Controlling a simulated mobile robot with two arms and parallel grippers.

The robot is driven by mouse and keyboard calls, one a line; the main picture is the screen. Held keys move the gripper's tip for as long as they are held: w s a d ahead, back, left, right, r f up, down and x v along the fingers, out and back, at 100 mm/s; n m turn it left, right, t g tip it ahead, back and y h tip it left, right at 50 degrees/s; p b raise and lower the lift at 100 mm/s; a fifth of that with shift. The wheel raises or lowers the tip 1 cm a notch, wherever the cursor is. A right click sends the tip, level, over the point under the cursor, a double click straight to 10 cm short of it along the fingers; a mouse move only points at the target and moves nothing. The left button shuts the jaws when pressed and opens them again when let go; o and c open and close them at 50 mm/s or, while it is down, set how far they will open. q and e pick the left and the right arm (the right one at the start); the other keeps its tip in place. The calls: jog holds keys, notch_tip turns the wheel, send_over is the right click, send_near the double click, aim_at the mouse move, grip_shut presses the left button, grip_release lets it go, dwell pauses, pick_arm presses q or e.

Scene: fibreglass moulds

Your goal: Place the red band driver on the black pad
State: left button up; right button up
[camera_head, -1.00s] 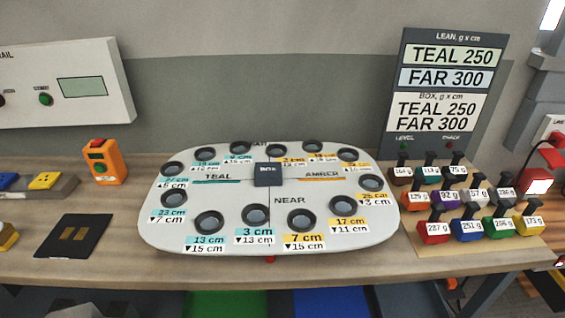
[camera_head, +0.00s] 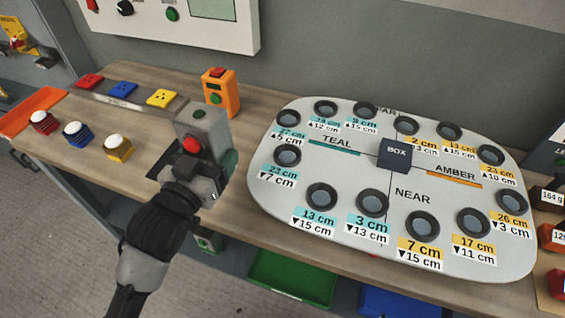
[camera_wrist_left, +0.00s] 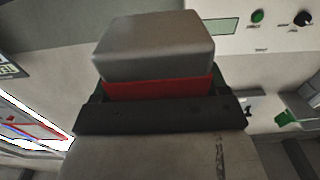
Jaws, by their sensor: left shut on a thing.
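My left gripper (camera_head: 200,150) comes in from the bottom left in the head view, above the workbench left of the pale board. In the left wrist view it is shut on the red band driver (camera_wrist_left: 155,50), a grey block with a red band (camera_wrist_left: 160,88) next to a black crosspiece. My right gripper is not in view.
The orange device (camera_head: 220,95) stands just behind my left gripper. The pale board (camera_head: 395,195) with round sockets and the BOX block lies to the right. Red, blue and yellow white-topped pieces (camera_head: 78,133) and an orange tray (camera_head: 30,112) are to the left.

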pick_arm(q)
jog(key=shift+s+f, duration=0.1)
jog(key=shift+f, duration=0.15)
notch_tip(320, 180, down, 5)
jog(key=shift+r, duration=0.2)
jog(key=shift+f, duration=0.75)
notch_tip(320, 180, down, 3)
jog(key=shift+f, duration=0.1)
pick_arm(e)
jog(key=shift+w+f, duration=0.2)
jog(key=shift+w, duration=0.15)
pick_arm(q)
jog(key=shift+f, duration=0.1)
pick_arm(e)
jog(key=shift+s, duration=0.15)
pick_arm(q)
jog(key=shift+f+b, duration=0.1)
jog(key=shift+b, duration=0.2)
jog(key=o, duration=0.9)
jog(key=shift+o, duration=0.2)
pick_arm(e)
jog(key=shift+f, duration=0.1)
